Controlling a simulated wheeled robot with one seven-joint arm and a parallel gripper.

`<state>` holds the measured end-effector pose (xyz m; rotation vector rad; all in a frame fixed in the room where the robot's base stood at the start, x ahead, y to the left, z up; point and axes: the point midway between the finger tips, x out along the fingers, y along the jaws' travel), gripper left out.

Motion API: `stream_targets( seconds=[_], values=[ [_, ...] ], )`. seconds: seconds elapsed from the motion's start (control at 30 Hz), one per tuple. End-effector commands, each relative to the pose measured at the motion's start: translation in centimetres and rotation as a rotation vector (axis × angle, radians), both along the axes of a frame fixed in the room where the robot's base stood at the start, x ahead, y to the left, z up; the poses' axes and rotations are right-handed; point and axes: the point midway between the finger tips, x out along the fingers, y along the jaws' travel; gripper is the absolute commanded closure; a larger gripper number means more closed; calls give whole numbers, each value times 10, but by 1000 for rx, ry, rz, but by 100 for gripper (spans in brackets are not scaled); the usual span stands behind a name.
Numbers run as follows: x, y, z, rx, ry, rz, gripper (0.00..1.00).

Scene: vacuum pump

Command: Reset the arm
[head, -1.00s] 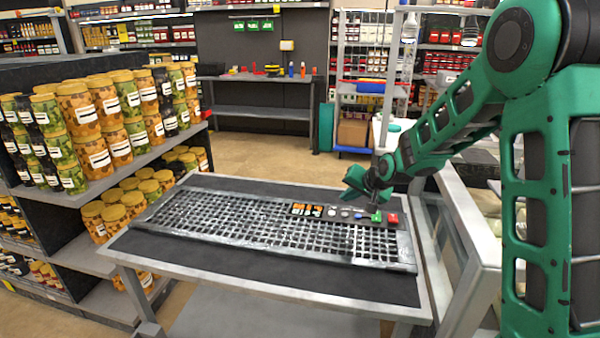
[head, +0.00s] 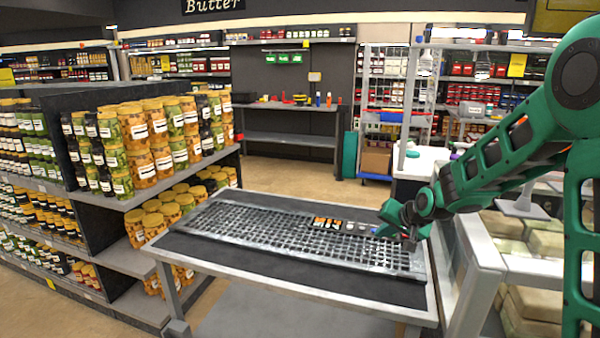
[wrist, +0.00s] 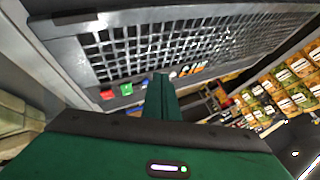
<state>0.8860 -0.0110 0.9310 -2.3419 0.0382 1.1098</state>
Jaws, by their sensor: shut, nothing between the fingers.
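My gripper (head: 408,237) is shut and empty at the right end of the grated table. In the wrist view its closed green fingers (wrist: 162,98) point toward the grate, with nothing between them. My green arm comes in from the right. The table's metal grate (head: 270,229) carries a dark panel with orange displays (head: 326,223) and pale buttons. In the head view my gripper hides the panel's right end. The wrist view shows a red button (wrist: 106,95) and a green button (wrist: 126,89) there. I cannot tell the exact gap between gripper and panel.
A shelf (head: 190,178) packed with jars stands close at the table's left. A white-topped counter (head: 480,240) adjoins the right side, under my arm. A workbench (head: 290,107) and stocked racks stand farther back, with open floor between.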

Motion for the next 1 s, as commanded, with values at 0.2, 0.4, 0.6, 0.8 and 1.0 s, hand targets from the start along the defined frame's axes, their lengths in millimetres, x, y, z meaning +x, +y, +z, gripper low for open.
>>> stream_targets(
  seconds=[0.2, 0.4, 0.6, 0.8, 1.0],
  values=[
    [-34, 3, 18, -62, 25, 50, 100],
    [-78, -5, 34, -141, 65, 102, 100],
    [-155, -19, 53, -260, 135, 186, 100],
    [-235, -34, 61, -368, 216, 268, 100],
    [-305, -48, 61, -448, 290, 335, 100]
  ],
)
